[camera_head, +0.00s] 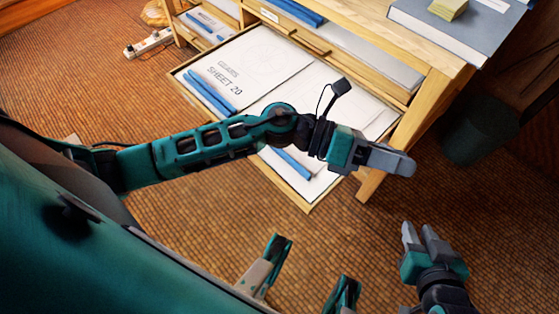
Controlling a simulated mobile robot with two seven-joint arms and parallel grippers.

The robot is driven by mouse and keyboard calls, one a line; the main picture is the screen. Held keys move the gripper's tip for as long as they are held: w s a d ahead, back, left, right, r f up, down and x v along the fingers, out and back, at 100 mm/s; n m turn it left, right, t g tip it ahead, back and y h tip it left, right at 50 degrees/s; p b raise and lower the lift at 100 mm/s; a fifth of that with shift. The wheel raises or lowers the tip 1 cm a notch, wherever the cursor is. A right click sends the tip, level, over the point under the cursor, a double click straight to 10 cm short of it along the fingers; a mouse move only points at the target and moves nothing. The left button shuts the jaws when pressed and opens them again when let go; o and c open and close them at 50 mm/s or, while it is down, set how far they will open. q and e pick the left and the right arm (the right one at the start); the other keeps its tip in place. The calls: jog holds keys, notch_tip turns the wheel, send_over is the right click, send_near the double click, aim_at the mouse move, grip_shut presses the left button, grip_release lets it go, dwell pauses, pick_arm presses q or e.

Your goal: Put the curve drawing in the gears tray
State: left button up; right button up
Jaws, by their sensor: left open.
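A pulled-out drawer tray (307,207) holds a white sheet (250,68) lettered "GEARS SHEET 20" with faint line work. Blue bars (207,93) lie along that sheet's left side. More white paper (365,108) lies in the tray's right part, partly hidden by my left arm; I cannot read what is on it. No sheet in view can be made out as the curve drawing. My right gripper (417,226) is lower right over the carpet, fingers slightly apart, empty.
The wooden cabinet (440,80) has another tray with blue bars (207,25) at upper left. A thick grey-blue book (450,30) lies on top. A dark bin (480,130) stands right. A power strip (148,44) lies on the carpet.

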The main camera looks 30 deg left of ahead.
pick_arm(q)
jog(key=w+a+n+t+y, duration=0.2)
jog(key=a+n+t+y, duration=0.4)
jog(key=n, duration=0.7)
jog(key=w+a+n+t+y, duration=0.2)
jog(key=a+n+t, duration=0.35)
jog(key=n, duration=0.75)
jog(key=s+a+f+n+g+y, duration=0.1)
jog(key=s+a+f+n+y, duration=0.2)
jog(key=f+n, duration=0.3)
jog(key=s+a+f+n+g+y, duration=0.2)
jog(key=s+a+f+n+y, duration=0.1)
jog(key=s+f+n, duration=0.2)
notch_tip(320, 180, down, 2)
jog(key=n, duration=0.3)
jog(key=shift+s+a+f+n, duration=0.15)
jog(key=shift+a+n, duration=0.15)
